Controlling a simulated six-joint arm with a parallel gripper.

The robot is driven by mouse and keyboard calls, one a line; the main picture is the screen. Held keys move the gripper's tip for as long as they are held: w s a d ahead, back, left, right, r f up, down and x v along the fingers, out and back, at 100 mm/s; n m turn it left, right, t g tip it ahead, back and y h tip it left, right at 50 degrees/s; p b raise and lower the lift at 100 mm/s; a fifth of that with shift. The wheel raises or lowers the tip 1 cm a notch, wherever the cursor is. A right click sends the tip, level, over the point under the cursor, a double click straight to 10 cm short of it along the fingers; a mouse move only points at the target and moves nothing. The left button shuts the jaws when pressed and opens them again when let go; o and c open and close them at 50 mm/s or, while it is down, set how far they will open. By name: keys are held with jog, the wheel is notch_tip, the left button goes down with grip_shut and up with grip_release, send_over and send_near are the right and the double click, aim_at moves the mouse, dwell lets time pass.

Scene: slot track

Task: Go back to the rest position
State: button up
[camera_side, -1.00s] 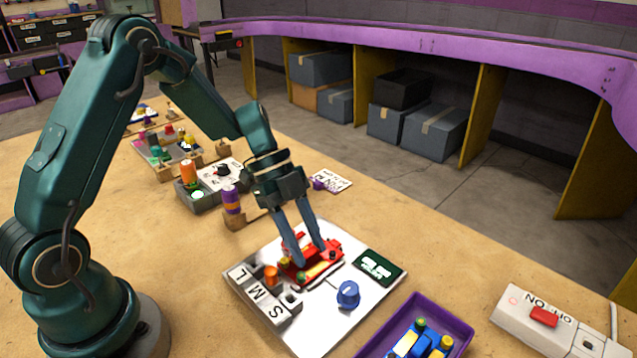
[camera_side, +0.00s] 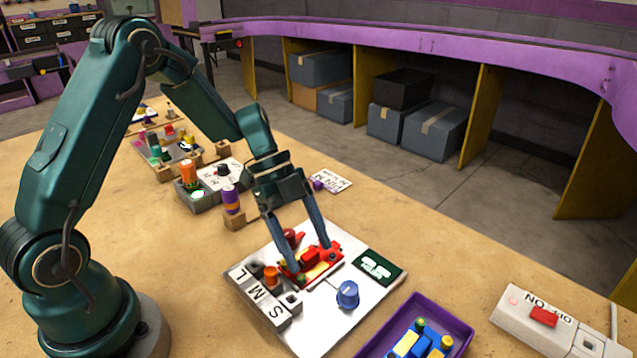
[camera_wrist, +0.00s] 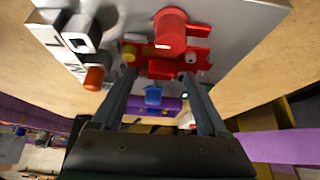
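My gripper (camera_side: 305,257) is open, with its fingers spread over the red slot track (camera_side: 318,267) on the white board. In the wrist view the two fingertips (camera_wrist: 158,75) reach to the near edge of the red track (camera_wrist: 200,57), with nothing seen clamped between them. I cannot tell whether they touch it. A red round-topped piece (camera_side: 291,238) stands at the track's far side; a red cylinder (camera_wrist: 171,27) shows there in the wrist view. A blue knob (camera_side: 347,294) is on the board, right of the gripper.
Grey S, M, L blocks (camera_side: 270,306) with an orange peg (camera_side: 271,275) line the white board's (camera_side: 322,333) left edge. A purple tray (camera_side: 462,331) and a switch box (camera_side: 527,311) are at front right. Other stations (camera_side: 178,150) stand behind. The table right of the board's back is clear.

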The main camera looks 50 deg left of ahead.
jog(key=v, duration=0.4)
jog(key=shift+a+r, duration=0.1)
jog(key=shift+r, duration=0.45)
jog(key=s+d+r+t+y, duration=0.1)
jog(key=s+d+r, duration=0.15)
jog(key=r, duration=0.25)
jog(key=s+d+r+t+y, duration=0.1)
jog(key=s+r+y, duration=0.15)
jog(key=r, duration=0.25)
jog(key=s+a+f+n+t+y, duration=0.1)
jog(key=s+a+n+t+y, duration=0.2)
jog(key=s+n, duration=0.6)
jog(key=n, duration=0.9)
jog(key=shift+s+t, duration=0.15)
jog(key=shift+t, duration=0.15)
jog(key=shift+a, duration=0.1)
